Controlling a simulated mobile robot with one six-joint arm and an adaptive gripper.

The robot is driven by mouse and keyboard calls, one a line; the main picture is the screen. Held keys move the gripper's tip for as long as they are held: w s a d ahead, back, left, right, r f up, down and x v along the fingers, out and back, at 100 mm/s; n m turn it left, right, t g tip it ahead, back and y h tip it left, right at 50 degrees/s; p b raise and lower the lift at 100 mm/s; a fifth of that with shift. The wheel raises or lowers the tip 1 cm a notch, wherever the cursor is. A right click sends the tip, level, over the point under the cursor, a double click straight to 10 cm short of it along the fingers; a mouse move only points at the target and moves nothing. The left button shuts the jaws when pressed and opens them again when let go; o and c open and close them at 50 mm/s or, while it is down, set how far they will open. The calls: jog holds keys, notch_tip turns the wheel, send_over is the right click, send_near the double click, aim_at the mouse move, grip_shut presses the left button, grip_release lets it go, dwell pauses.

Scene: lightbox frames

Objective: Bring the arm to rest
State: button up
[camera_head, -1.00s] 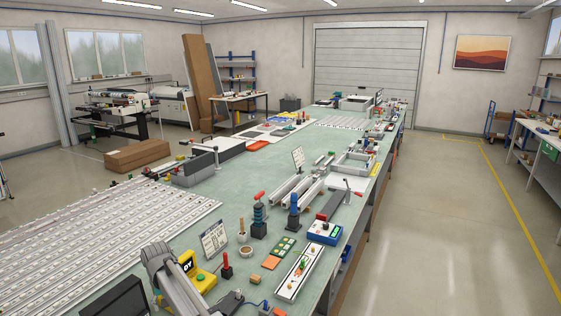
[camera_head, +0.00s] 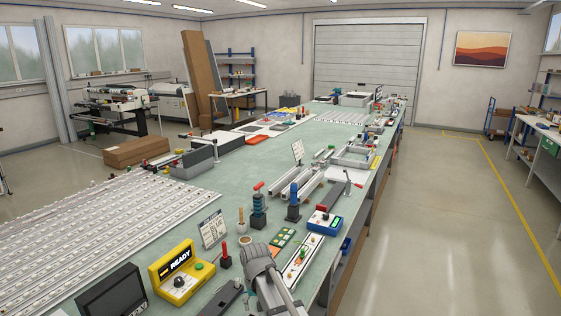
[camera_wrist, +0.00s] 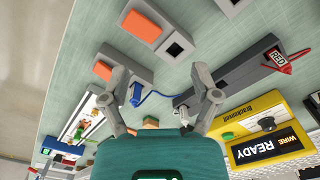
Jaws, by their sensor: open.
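My arm (camera_head: 264,272) shows at the bottom of the head view, over the near right part of the long green-topped bench (camera_head: 232,190). My gripper (camera_wrist: 160,86) shows in the wrist view with its two grey fingers spread apart. Nothing is held between them. The bench top lies beyond the fingers, with a thin blue cable seen in the gap between them. The fingers themselves cannot be made out in the head view.
A yellow box reading READY (camera_head: 178,272) stands left of my arm; it also shows in the wrist view (camera_wrist: 268,130). A dark monitor (camera_head: 113,293) is farther left. A white tray strip (camera_head: 301,262) and a blue-white meter (camera_head: 324,223) are to the right. Open floor lies right of the bench.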

jog(key=s+d+f+m+b, duration=0.1)
jog(key=s+d, duration=0.5)
jog(key=d, duration=0.6)
jog(key=s+d+f+m+b, duration=0.2)
jog(key=s+d, duration=0.4)
jog(key=d, duration=0.6)
notch_tip(320, 180, down, 2)
jog(key=shift+s+f+b, duration=0.1)
jog(key=shift+s+b, duration=0.05)
jog(key=shift+b, duration=0.65)
